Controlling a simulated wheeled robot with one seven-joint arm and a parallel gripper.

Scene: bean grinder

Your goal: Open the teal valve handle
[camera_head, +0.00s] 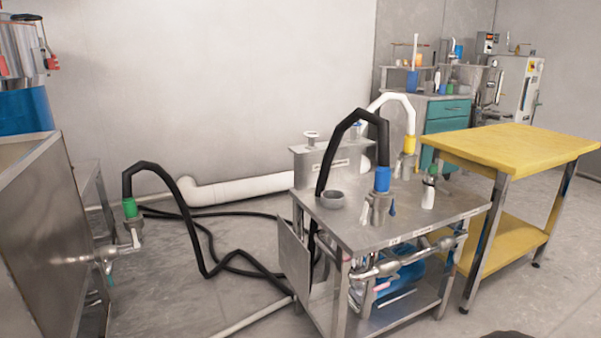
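A small teal piece, which looks like the valve handle (109,269), shows at the metal pipe fitting (98,257) on the left. It is too small to tell its exact angle. The fitting sticks out from the side of a steel cabinet (35,235). Above it, a green hose connector (130,208) joins a black hose (150,168). A small blue handle (393,208) hangs by the blue connector (382,180) on the steel table. My gripper is not in view.
A steel table (400,228) with pipes along its front stands in the middle. A yellow table (520,147) is at the right. Bare floor (175,285) shows near the cabinet.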

